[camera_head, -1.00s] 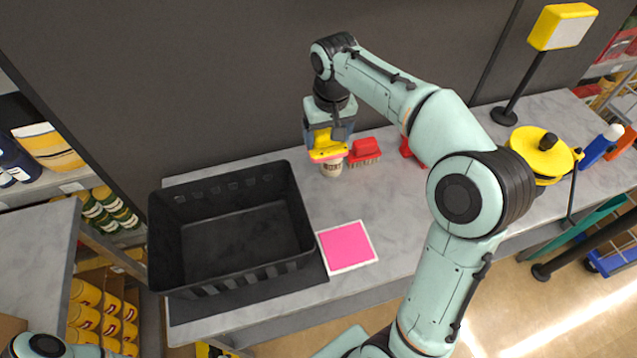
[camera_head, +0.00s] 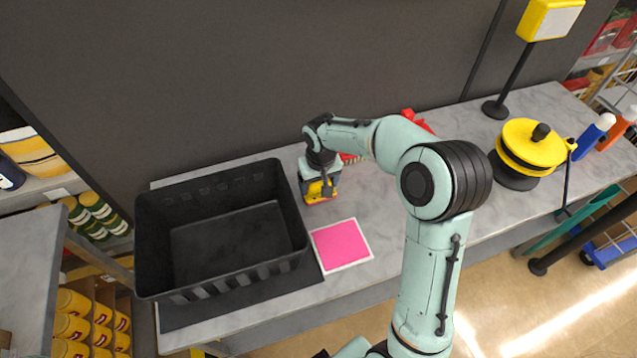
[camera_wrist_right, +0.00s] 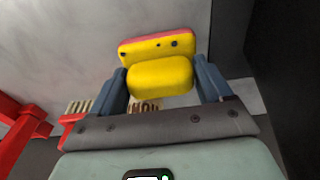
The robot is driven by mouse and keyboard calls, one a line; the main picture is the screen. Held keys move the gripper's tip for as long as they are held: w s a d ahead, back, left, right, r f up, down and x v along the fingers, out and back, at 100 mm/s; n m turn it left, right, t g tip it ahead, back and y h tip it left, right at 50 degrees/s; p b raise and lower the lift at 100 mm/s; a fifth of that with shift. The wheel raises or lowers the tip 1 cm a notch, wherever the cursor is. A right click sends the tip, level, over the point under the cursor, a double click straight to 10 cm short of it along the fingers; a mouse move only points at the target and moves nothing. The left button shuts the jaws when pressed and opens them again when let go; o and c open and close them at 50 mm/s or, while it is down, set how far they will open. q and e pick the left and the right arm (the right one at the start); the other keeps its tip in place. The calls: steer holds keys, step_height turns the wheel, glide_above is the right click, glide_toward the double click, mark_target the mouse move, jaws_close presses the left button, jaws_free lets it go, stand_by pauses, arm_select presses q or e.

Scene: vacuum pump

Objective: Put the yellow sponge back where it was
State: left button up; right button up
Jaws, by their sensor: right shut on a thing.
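The yellow sponge (camera_wrist_right: 158,74), with a pinkish-red layer along one side, is between the fingers of my right gripper (camera_wrist_right: 165,85) in the right wrist view. My right gripper (camera_head: 321,196) is shut on it. In the head view the sponge (camera_head: 318,189) shows at the fingertips, just above or at the counter; I cannot tell if it touches. It is right of the black crate and behind the pink square. My left gripper is not in view.
The black crate (camera_head: 142,240) stands empty on the left of the grey counter (camera_head: 455,200). A pink square with a white border (camera_head: 340,245) lies in front of my gripper. A red brush (camera_head: 350,158) is partly hidden behind my arm. A yellow reel (camera_head: 530,150) stands at the right.

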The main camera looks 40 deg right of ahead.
mark_target(320, 185)
steer(key=shift+f, duration=0.2)
steer(key=shift+f, duration=0.15)
steer(key=o, duration=0.9)
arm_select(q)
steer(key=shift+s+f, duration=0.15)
arm_select(e)
steer(key=shift+o, duration=0.2)
steer(key=shift+r, duration=0.4)
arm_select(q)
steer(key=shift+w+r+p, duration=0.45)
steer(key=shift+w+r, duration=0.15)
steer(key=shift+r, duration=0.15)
arm_select(e)
step_height(320, 185, up, 12)
steer(key=s, duration=0.1)
steer(key=shift+s+a+f, duration=0.2)
steer(key=shift+a, duration=0.05)
